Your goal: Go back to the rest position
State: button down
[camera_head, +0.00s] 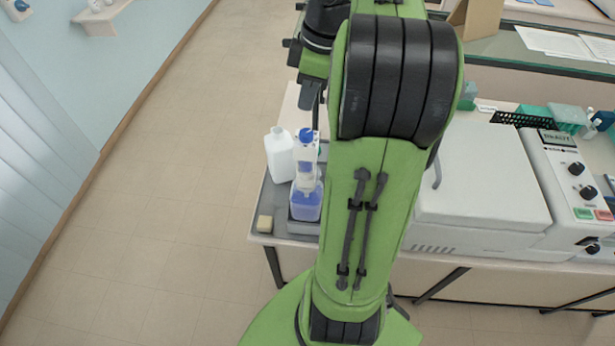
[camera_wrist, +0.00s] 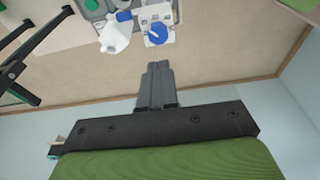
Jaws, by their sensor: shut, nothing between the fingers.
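My gripper (camera_wrist: 157,72) is shut and empty in the wrist view, its two fingers pressed together. It points out over the beige floor, with the bench corner and its bottles beyond the tips. In the head view my green arm fills the middle and the dark wrist end hangs above the bottles; the fingers are mostly hidden there. A white bottle (camera_head: 279,157) and a blue-capped bottle with blue liquid (camera_head: 306,205) stand at the bench's left end. In the wrist view the white bottle (camera_wrist: 114,38) and the blue-capped one (camera_wrist: 158,33) are apart from the fingers.
A large white lab machine (camera_head: 485,175) with a knob panel (camera_head: 575,180) stands on the bench to the right of my arm. The floor (camera_head: 150,220) is clear between bench and left wall.

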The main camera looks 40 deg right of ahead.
jog(key=shift+f, duration=0.1)
jog(key=s+a+f+m+t+b, duration=0.1)
jog(key=a+f+m+b, duration=0.15)
jog(key=a, duration=0.55)
jog(key=s+a+f+m+t+b, duration=0.1)
jog(key=a+f+b, duration=0.15)
jog(key=a, duration=0.55)
jog(key=s+a+f+m+t+h+b, duration=0.1)
jog(key=s+a+f+m+b, duration=0.3)
jog(key=s+f, duration=0.3)
jog(key=shift+s+f+t, duration=0.25)
jog(key=shift+s+t, duration=0.15)
jog(key=shift+s, duration=0.6)
jog(key=shift+a, duration=0.15)
